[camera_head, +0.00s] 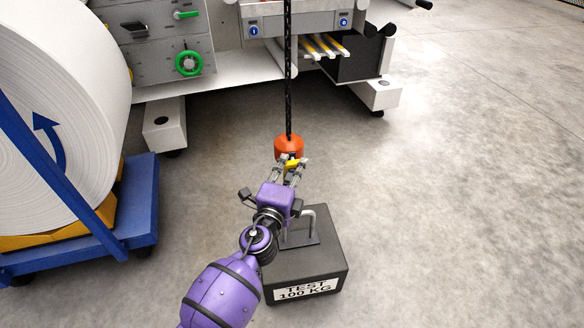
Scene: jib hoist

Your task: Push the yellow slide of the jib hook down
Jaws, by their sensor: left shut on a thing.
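The jib hook hangs on a black chain (287,75), with an orange hook block (289,146) at the chain's lower end. The yellow slide (292,164) shows just below the block, between my left gripper's fingers. My left gripper (292,161) reaches up to it from below in the picture and is shut on the slide. The hook itself is mostly hidden behind the gripper. My right gripper is not in view.
A dark test weight (318,262) marked "TEST 100 KG", with a metal handle (311,222), stands on the floor below the gripper. A large white roll (62,110) on a blue cart (140,200) is at the left. A grey machine (160,70) stands behind. The right floor is clear.

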